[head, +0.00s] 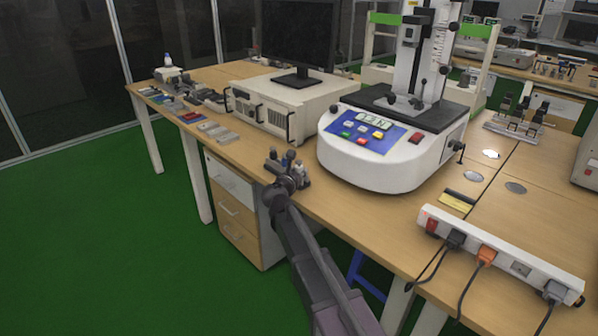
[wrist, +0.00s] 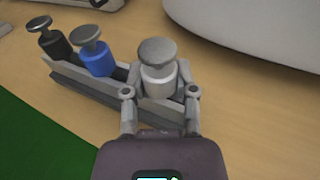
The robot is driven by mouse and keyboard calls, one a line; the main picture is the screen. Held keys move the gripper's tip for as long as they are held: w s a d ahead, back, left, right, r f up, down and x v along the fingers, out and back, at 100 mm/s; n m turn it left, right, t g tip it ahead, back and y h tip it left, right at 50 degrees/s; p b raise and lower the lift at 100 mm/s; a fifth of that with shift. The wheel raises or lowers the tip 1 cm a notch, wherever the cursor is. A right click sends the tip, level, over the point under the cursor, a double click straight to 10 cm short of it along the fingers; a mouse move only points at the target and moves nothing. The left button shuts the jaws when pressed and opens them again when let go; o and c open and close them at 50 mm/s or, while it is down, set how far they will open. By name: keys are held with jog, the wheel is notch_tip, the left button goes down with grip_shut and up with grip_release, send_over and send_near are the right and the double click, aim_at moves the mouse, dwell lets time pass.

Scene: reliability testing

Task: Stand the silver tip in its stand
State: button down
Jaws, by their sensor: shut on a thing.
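The silver tip (wrist: 158,77), a pale cylinder with a round flat head, is upright between the fingers of my gripper (wrist: 160,92) in the wrist view. My gripper is shut on it. The grey stand (wrist: 115,92) is a long narrow rail running to the left from there. A black tip (wrist: 55,43) and a blue tip (wrist: 97,57) stand upright in it. The silver tip is at the rail's right end; its lower part is hidden, so I cannot tell whether it is seated. In the head view my gripper (head: 287,172) is at the table's front edge, hiding most of the stand.
A white testing machine (head: 385,160) stands close by on the right, its curved base near the stand in the wrist view. A white instrument (head: 285,105) and monitor are behind. Small blocks (head: 215,130) lie to the left. A power strip (head: 500,260) lies at the right front.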

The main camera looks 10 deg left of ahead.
aim_at(299, 162)
jog(key=shift+c, duration=1.6)
grip_release()
jog(key=shift+r, duration=0.1)
notch_tip(299, 162, up, 8)
jog(key=p, duration=0.7)
jog(key=shift+f+p, duration=0.2)
jog(key=shift+p, duration=0.2)
jog(key=w+d+r+m+h+p, duration=0.1)
jog(key=w+d+r+p, duration=0.2)
jog(key=d+r+p, duration=0.5)
jog(key=w+d+r+m+h+p, duration=0.1)
jog(key=w+d+r+p, duration=0.2)
jog(key=d+r+p, duration=0.5)
jog(key=shift+w+d+r+g+p, duration=0.15)
jog(key=shift+w+r+g+p, duration=0.25)
jog(key=shift+r+p, duration=0.15)
